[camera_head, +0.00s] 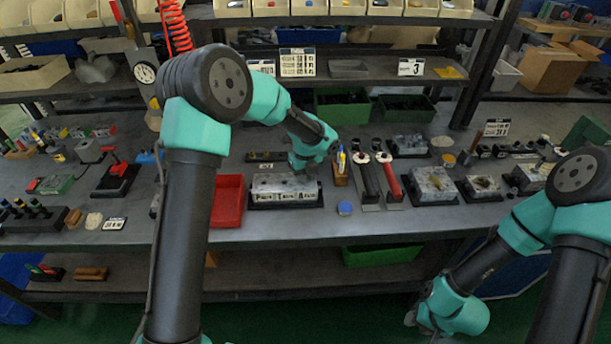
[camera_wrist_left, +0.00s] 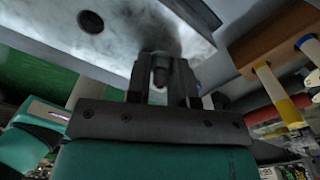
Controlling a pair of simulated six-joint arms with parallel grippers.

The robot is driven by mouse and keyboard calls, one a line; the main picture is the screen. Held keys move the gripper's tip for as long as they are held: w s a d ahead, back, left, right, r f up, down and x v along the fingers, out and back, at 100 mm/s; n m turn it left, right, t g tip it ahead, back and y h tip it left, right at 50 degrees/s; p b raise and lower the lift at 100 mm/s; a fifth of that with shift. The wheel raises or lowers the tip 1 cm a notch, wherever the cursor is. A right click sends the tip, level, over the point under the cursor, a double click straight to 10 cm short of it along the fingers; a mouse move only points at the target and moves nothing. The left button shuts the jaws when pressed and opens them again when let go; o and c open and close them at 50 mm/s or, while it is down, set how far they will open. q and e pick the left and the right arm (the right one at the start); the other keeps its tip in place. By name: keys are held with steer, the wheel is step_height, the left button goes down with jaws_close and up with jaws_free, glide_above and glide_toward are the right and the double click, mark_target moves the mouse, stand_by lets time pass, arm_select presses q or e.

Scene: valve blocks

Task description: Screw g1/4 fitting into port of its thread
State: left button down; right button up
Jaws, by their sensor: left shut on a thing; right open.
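The grey metal valve block (camera_head: 285,187) sits on a dark base on the bench, with a row of labelled ports on its front face. My left gripper (camera_head: 305,166) is at the block's back right, partly hidden by its own wrist. In the left wrist view, the block (camera_wrist_left: 60,40) fills the top, with one round open port (camera_wrist_left: 90,22) to the left. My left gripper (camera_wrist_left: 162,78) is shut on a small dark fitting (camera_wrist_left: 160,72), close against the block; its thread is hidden. My right gripper (camera_head: 413,318) is low in front of the bench, away from the block, and open.
A red tray (camera_head: 228,202) stands left of the block. A wooden pen holder (camera_head: 340,177) stands close on its right, also in the left wrist view (camera_wrist_left: 270,45). Black and red-handled tools (camera_head: 391,182) and another metal block (camera_head: 432,183) lie further right.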

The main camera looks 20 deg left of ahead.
arm_select(q)
steer(key=c, duration=0.9)
jaws_free()
steer(key=shift+r, duration=0.1)
step_height(320, 180, up, 17)
steer(key=shift+r, duration=0.1)
